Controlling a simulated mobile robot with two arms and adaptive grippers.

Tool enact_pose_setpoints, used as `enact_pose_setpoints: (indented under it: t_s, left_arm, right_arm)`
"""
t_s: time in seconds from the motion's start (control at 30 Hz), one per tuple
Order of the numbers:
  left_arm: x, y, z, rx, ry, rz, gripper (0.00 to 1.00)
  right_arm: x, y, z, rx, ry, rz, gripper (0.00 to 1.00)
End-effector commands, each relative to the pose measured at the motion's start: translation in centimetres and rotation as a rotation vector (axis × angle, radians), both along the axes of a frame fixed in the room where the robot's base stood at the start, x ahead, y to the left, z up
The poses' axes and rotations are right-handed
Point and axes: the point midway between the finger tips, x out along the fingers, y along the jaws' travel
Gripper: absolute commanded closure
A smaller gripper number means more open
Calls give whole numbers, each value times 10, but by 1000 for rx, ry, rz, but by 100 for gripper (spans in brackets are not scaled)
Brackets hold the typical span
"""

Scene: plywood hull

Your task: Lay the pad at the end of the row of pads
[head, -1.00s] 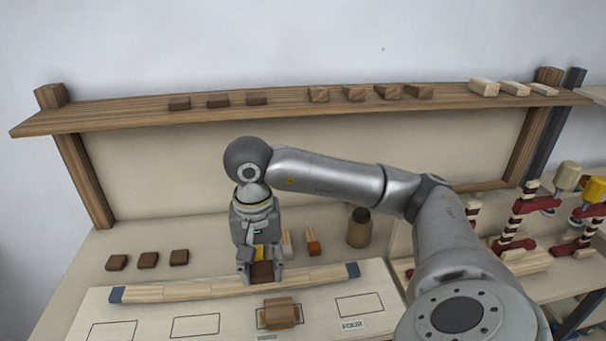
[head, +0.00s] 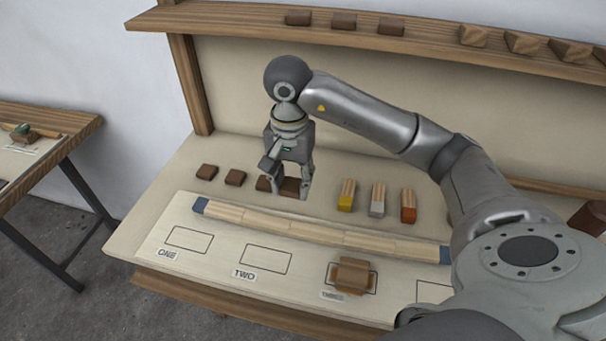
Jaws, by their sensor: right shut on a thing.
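My right gripper (head: 291,190) is shut on a dark brown pad (head: 290,187), low over the bench at the right end of a row of pads. The row has a left pad (head: 207,171), a middle pad (head: 235,178) and a right pad (head: 263,184), all dark brown and flat on the bench. The right pad is partly hidden by a gripper finger. The held pad is close beside it; I cannot tell whether it touches the bench. My left gripper is not in view.
A long wooden strip with blue ends (head: 320,231) lies in front on a pale board (head: 215,262) with marked outlines. A wooden block (head: 352,276) sits on outline three. Yellow, grey and orange-tipped blocks (head: 377,199) stand to the right. A shelf (head: 240,18) runs behind.

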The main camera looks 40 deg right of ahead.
Motion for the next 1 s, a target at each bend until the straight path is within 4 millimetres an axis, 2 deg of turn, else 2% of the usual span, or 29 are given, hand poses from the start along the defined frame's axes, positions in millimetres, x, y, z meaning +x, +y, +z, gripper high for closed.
enact_pose_setpoints:
  t_s: [0.03, 0.17, 0.2, 0.43, 0.67, 0.83, 1.0]
  left_arm:
    - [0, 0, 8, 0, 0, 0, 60]
    - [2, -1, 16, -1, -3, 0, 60]
    - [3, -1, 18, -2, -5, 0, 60]
    - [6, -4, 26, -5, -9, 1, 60]
    - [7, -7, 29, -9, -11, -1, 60]
    - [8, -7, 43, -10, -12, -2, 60]
    - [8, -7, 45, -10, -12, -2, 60]
  right_arm:
    - [10, -8, -2, 1, 5, -7, 77]
    - [32, -26, -16, 1, 5, -4, 77]
    - [38, -30, -25, 1, 6, -3, 77]
    - [62, -47, -62, 2, 2, 0, 77]
    - [71, -55, -77, 2, 1, 1, 77]
    - [70, -54, -98, 3, 4, 2, 77]
    - [71, -56, -108, 1, -1, 1, 77]
